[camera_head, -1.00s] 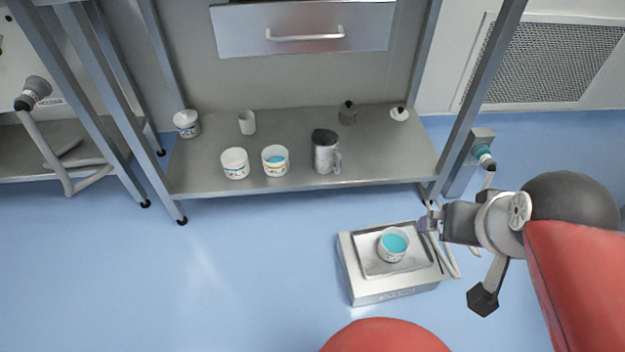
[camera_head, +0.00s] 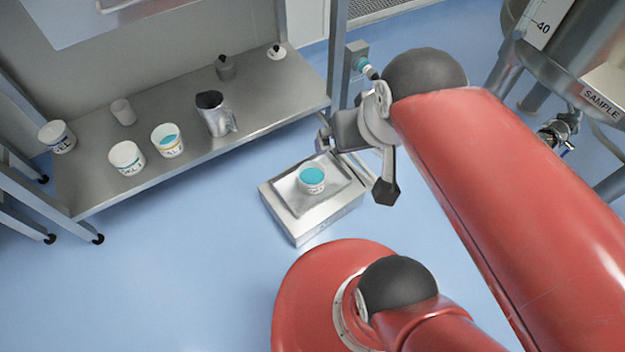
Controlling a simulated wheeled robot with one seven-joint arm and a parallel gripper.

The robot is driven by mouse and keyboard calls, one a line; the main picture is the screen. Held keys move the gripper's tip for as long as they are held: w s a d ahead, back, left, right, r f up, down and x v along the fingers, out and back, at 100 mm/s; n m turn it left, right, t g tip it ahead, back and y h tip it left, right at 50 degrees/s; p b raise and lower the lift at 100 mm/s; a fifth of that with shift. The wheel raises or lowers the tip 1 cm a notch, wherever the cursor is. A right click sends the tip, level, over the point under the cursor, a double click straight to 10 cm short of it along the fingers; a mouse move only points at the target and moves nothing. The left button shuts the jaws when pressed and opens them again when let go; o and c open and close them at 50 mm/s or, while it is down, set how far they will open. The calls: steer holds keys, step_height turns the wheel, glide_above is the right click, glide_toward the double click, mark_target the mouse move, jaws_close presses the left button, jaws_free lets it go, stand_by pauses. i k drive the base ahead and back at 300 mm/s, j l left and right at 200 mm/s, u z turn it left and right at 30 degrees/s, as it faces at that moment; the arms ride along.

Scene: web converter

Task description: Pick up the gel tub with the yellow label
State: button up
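Several white tubs with printed labels are in view. One open tub with blue-green contents (camera_head: 168,146) stands on the low steel shelf and seems to have a thin yellowish band on its label. A white tub (camera_head: 127,160) stands just left of it, with a bluish label. A lidded tub (camera_head: 57,138) stands at the shelf's far left. Another open tub with blue-green contents (camera_head: 312,181) stands on the floor scale; its label colour is unclear. My gripper (camera_head: 322,133) is in the air near the shelf's right end, apart from all tubs. Its fingers are too small to read.
A shelf post (camera_head: 336,50) is near my arm. Floor at lower left is clear.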

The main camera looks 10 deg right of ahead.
mark_target(168, 138)
steer(key=i+j+u, duration=0.2)
steer(key=j, duration=0.25)
steer(key=j+u, duration=0.2)
steer(key=j, duration=0.25)
steer(key=i+j+u, duration=0.2)
steer(key=j, duration=0.25)
steer(key=i+j+u, duration=0.1)
steer(key=j+u, duration=0.15)
steer(key=j, duration=0.15)
steer(key=i+j+u, duration=0.2)
steer(key=j, duration=0.2)
